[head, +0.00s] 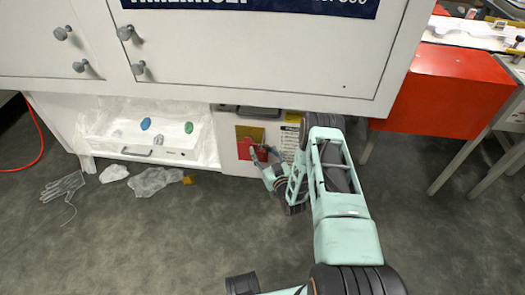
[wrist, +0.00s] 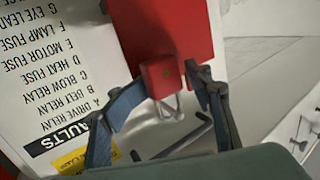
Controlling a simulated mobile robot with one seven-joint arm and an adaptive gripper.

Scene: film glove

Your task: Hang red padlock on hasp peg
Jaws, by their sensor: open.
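The red padlock (wrist: 160,79) shows in the wrist view, its thin metal shackle pointing down in the picture. It is in front of a red panel (wrist: 165,25). My gripper (wrist: 167,76) is open, with one finger on each side of the padlock body; I cannot tell whether either finger touches it. A grey bar (wrist: 185,142) lies just beyond the shackle. I cannot make out the hasp peg or whether the shackle is around anything. In the head view my gripper (head: 264,152) is at the red panel (head: 247,150), and the padlock cannot be told apart there.
A white label sheet (wrist: 55,75) lies beside the red panel. In the head view a white tray (head: 170,150) with blue and green items is to the left. Clear bags (head: 152,181) and a glove (head: 63,186) lie on the floor. A white cabinet (head: 250,60) overhangs above.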

